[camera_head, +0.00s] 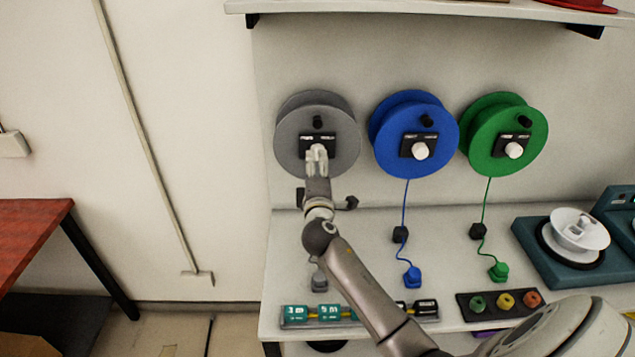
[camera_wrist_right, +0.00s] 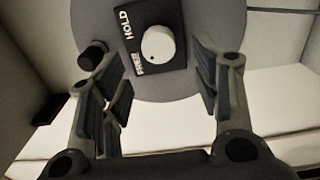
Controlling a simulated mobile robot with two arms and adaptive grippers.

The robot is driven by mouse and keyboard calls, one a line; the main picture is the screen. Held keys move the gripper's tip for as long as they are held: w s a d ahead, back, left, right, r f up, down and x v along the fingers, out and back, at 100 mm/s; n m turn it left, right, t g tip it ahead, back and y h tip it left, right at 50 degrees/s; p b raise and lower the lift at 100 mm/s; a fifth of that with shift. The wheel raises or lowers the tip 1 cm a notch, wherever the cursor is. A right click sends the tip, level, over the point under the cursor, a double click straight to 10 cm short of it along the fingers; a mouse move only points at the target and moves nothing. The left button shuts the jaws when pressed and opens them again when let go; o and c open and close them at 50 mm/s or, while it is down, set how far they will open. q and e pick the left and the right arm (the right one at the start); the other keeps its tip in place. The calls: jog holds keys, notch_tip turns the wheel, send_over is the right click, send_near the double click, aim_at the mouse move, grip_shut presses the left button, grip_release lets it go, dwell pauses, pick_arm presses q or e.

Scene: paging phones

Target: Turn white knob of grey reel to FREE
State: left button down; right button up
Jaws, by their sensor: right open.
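The grey reel (camera_head: 290,140) hangs on the wall panel, left of the blue and green reels. Its black plate carries the labels HOLD and FREE, which show in the right wrist view on the plate (camera_wrist_right: 150,20). The white knob (camera_wrist_right: 158,43) sits on that plate, with a small dark dot near its edge. My right gripper (camera_head: 317,155) is in front of the grey reel and hides most of its knob in the head view. In the right wrist view the fingers (camera_wrist_right: 170,88) are spread wide, with the knob ahead between them and apart from both. My left gripper is out of view.
The blue reel (camera_head: 390,140) and green reel (camera_head: 480,145) hang to the right, with cords down to the white counter (camera_head: 370,235). A teal base (camera_head: 540,262) with a white dish stands right. A shelf (camera_head: 420,8) runs above.

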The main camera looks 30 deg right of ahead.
jog(key=v, duration=0.6)
dwell(0.3)
